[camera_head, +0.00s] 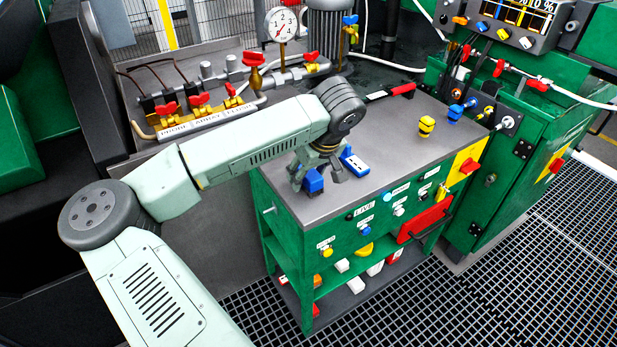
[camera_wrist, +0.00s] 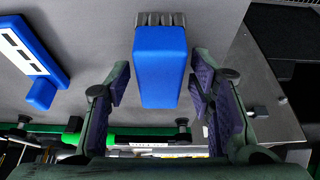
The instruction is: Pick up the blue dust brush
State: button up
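The blue dust brush (camera_wrist: 160,68), a blue block with grey bristles at its far end, shows in the middle of the wrist view. In the head view it is a small blue shape (camera_head: 313,181) at the left end of the grey cabinet top, partly hidden by my gripper (camera_head: 322,172). In the wrist view my gripper (camera_wrist: 160,88) is open, with one finger on each side of the brush. Gaps show between the brush and both fingers. I cannot tell how far the fingertips are above the cabinet top.
A blue device with a white panel (camera_head: 355,163) lies close to the right of my gripper, and at the left in the wrist view (camera_wrist: 32,62). A yellow knob (camera_head: 426,127) and a red-handled tool (camera_head: 392,92) are farther back on the grey top (camera_head: 385,140). Valves and pipes (camera_head: 215,105) stand behind.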

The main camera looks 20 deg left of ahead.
jog(key=c, duration=1)
jog(key=shift+r, duration=0.1)
jog(key=shift+r+b, duration=0.6)
jog(key=shift+r, duration=0.25)
jog(key=shift+r+b, duration=0.3)
jog(key=shift+r, duration=0.35)
jog(key=s+d+b, duration=0.1)
jog(key=s, duration=0.4)
jog(key=s+d+r+b, duration=0.1)
jog(key=s+b, duration=0.1)
jog(key=s, duration=0.3)
jog(key=s+d+r+b, duration=0.1)
jog(key=s, duration=0.4)
jog(key=shift+s+d, duration=0.3)
jog(key=o, duration=0.7)
jog(key=c, duration=0.5)
jog(key=shift+f, duration=0.1)
jog(key=shift+c, duration=0.2)
